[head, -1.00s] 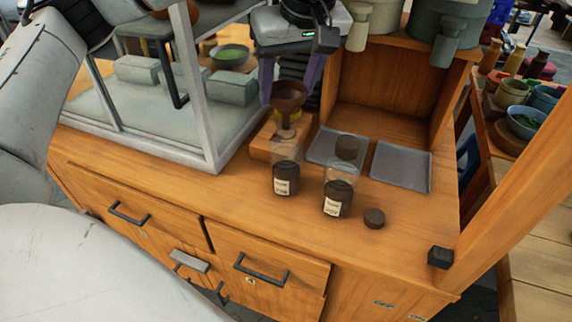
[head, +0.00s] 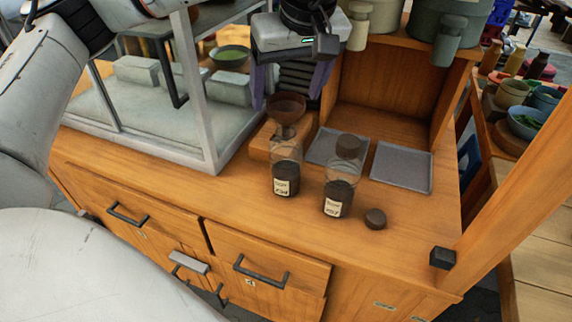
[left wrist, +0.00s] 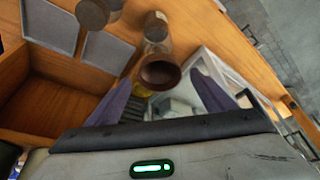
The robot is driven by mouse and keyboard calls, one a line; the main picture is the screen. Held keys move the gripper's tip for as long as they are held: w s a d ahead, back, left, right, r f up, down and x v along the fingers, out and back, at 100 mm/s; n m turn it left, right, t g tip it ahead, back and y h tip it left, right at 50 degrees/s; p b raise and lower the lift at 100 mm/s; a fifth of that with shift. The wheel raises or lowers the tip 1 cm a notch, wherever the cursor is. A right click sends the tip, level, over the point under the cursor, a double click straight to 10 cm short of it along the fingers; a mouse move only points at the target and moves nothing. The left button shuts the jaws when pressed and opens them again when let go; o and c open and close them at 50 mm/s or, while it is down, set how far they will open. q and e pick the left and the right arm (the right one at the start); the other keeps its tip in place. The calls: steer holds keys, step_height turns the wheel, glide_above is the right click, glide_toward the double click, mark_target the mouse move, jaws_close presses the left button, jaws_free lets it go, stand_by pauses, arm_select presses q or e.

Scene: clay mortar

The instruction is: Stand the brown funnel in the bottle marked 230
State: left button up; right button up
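The brown funnel (head: 286,103) stands upright with its stem in the mouth of the left clear bottle (head: 286,176), which holds dark contents. The wrist view shows the funnel (left wrist: 160,72) above that bottle (left wrist: 155,32). A second bottle (head: 339,190) with a dark stopper (head: 347,147) stands to its right. Both bottles have pale labels, too small to read surely. My left gripper (head: 288,102) is open, its purple fingers apart on either side of the funnel's bowl with gaps; the fingers also show in the wrist view (left wrist: 162,82). My right gripper is not in view.
A loose dark cap (head: 375,219) lies right of the bottles. Behind are a wooden block (head: 260,145) and two grey mats (head: 402,168). A glass-sided case (head: 212,140) stands left, an open wooden shelf (head: 385,95) behind. The front counter is clear.

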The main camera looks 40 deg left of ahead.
arm_select(q)
steer(key=shift+r, duration=0.1)
steer(key=s+d+r+b, duration=0.1)
steer(key=s+d+r, duration=0.3)
steer(key=s+d, duration=0.3)
steer(key=d, duration=0.4)
steer(key=shift+s+d+r, duration=0.2)
steer(key=shift+s+d, duration=0.1)
steer(key=shift+s, duration=0.05)
